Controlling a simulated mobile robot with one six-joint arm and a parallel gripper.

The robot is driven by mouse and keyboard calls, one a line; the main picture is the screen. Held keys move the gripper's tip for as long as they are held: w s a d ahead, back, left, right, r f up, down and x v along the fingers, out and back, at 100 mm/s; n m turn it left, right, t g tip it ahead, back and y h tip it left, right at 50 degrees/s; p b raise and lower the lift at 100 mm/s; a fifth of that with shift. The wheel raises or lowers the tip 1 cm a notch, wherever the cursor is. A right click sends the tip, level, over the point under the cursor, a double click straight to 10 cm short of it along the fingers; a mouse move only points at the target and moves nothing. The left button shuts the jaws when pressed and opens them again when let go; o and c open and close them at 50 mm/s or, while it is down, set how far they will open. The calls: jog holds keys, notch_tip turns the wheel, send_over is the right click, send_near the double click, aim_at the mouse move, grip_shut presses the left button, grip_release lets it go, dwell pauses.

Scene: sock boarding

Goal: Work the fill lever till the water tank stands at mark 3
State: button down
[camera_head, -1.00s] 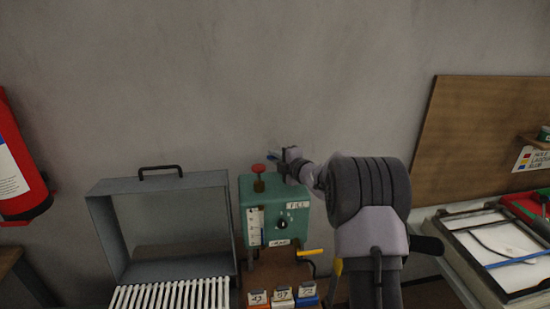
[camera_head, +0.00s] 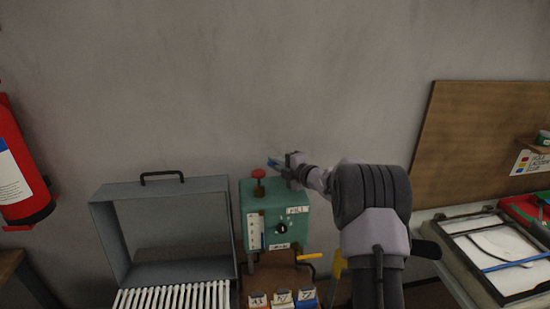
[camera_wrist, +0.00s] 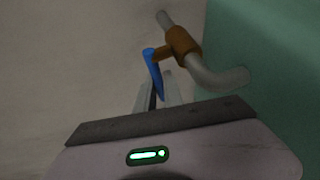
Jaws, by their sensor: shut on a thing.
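A teal tank box (camera_head: 275,208) with a FILL label stands against the wall. A white gauge strip (camera_head: 255,231) is on its front; its water level is too small to read. My gripper (camera_head: 282,165) is at the box's upper right back edge. In the wrist view my gripper (camera_wrist: 158,92) is shut on the blue fill lever (camera_wrist: 152,64), near its lower end. The lever joins a brown collar (camera_wrist: 183,42) on a bent grey pipe (camera_wrist: 205,72) beside the teal wall. The lever also shows in the head view (camera_head: 273,162), partly hidden by the fingers.
A red knob (camera_head: 259,173) tops the box, and a black dial (camera_head: 281,228) is on its front. A yellow-handled lever (camera_head: 309,256) sticks out at lower right. A grey open-fronted case (camera_head: 160,189) stands left. Numbered blocks (camera_head: 283,297) lie in front. The wall above is clear.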

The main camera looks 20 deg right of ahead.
jog(key=shift+s+d+r+n+g+y+p, duration=0.1)
jog(key=shift+s+r+n+g+y+p, duration=0.15)
jog(key=shift+n+y+p, duration=0.3)
jog(key=shift+s+d+r+n+g+y+p, duration=0.1)
jog(key=shift+r+n+g+y+p, duration=0.2)
jog(key=shift+y, duration=0.35)
jog(key=shift+s+a+f+n+g+y+p, duration=0.15)
jog(key=shift+s+f+n+g+y, duration=0.15)
jog(key=shift+n+g+y, duration=0.25)
jog(key=shift+s+d+f+n+g+y+p, duration=0.15)
jog(key=shift+f+n+g+y, duration=0.15)
jog(key=shift+n+y, duration=0.3)
jog(key=shift+a, duration=0.1)
jog(key=c, duration=1.5)
grip_release()
jog(key=p+v, duration=0.1)
jog(key=v, duration=1.6)
jog(key=shift+s+p, duration=0.15)
jog(key=shift+p, duration=0.15)
